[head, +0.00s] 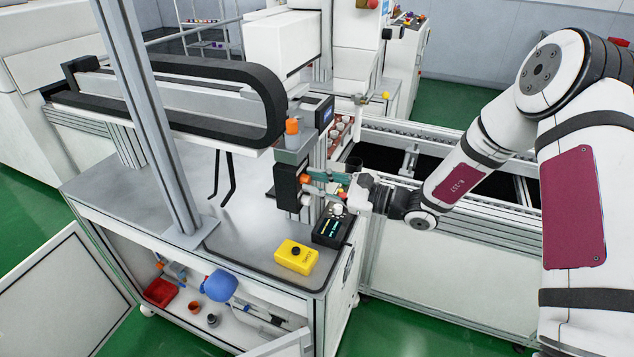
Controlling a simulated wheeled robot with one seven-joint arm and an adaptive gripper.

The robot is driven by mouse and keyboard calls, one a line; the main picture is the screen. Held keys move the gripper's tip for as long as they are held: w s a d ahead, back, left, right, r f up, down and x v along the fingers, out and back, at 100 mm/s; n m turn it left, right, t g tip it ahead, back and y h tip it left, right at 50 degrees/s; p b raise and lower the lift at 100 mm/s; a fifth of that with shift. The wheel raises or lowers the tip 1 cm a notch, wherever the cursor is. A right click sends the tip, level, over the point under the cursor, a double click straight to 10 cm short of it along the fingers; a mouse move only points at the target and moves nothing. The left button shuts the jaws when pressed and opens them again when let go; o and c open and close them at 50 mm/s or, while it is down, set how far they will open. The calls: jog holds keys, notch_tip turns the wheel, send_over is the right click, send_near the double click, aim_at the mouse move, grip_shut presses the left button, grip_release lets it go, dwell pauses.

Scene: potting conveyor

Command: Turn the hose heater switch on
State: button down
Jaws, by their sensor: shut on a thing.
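A small black control box (331,231) with a lit display and yellow-green marks sits at the right end of the grey bench. A pale round knob (338,210) shows at its upper end. I cannot read any label, so I cannot tell whether this knob is the hose heater switch or how it is set. My gripper (352,192) reaches in from the right, just above and beside the knob. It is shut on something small. Its fingertips are too small and crowded to show what. A teal bar (326,175) lies just left of the fingers.
A yellow box (296,257) with a black button sits in front of the control box. An orange-capped dispenser (292,128) stands close on the left. A grey post (150,120) rises from the bench. The conveyor (450,140) runs behind my arm. Green floor is open at front right.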

jog(key=m, duration=0.4)
jog(key=shift+m, duration=0.3)
jog(key=shift+m+p, duration=0.3)
jog(key=shift+m, duration=1.6)
jog(key=c, duration=1.7)
grip_release()
jog(key=shift+d, duration=0.1)
jog(key=v, duration=1.2)
